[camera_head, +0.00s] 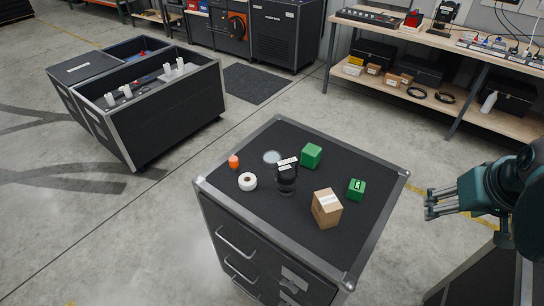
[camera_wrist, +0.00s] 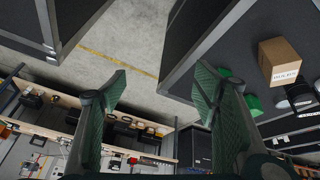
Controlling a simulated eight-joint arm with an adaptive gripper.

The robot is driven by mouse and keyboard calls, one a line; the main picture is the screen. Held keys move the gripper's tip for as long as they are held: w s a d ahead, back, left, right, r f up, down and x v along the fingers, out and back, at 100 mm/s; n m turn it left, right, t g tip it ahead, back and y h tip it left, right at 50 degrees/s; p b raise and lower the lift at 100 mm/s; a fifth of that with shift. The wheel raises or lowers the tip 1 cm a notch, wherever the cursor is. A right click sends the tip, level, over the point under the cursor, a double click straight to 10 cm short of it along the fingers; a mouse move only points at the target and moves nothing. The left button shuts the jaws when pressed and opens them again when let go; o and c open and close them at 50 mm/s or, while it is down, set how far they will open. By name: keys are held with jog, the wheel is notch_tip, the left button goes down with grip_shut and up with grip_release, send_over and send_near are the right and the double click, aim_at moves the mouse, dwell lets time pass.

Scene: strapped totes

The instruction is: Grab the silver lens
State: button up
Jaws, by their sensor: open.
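A round flat silver-rimmed disc, which looks like the silver lens (camera_head: 272,157), lies on the black top of the drawer cart (camera_head: 330,258). It is near the far left part of the top, just behind a black cylindrical object (camera_head: 287,180) with a white label. I cannot make out the lens in the wrist view. My gripper (camera_head: 428,206) is open and empty, off to the right of the cart and well apart from the lens. In the wrist view its two green fingers (camera_wrist: 160,86) are spread, with floor between them.
On the cart top are a green cube (camera_head: 312,156), a smaller green block (camera_head: 356,189), a cardboard box (camera_head: 327,209), a white tape roll (camera_head: 247,181) and an orange item (camera_head: 234,162). The cardboard box also shows in the wrist view (camera_wrist: 279,60). A raised metal edge surrounds the top.

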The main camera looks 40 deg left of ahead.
jog(key=w+a+r+n+g+p, duration=0.15)
jog(key=w+a, duration=0.25)
jog(key=a, duration=0.4)
jog(key=w+a+r+n+p, duration=0.1)
jog(key=w+a+n+p, duration=0.25)
jog(key=a, duration=0.35)
jog(key=n+g+h+p, duration=0.1)
jog(key=n+g+p, duration=0.3)
jog(key=n+p, duration=0.6)
send_near(271, 156)
jog(key=shift+d+f+t, duration=0.25)
jog(key=shift+d+f, duration=0.1)
jog(key=shift+s+a+f, duration=0.2)
jog(key=shift+a+f, duration=0.1)
jog(key=shift+a, duration=0.1)
jog(key=shift+f, duration=0.15)
jog(key=shift+f+p, duration=0.3)
jog(key=shift+f, duration=0.85)
jog(key=shift+f, duration=0.1)
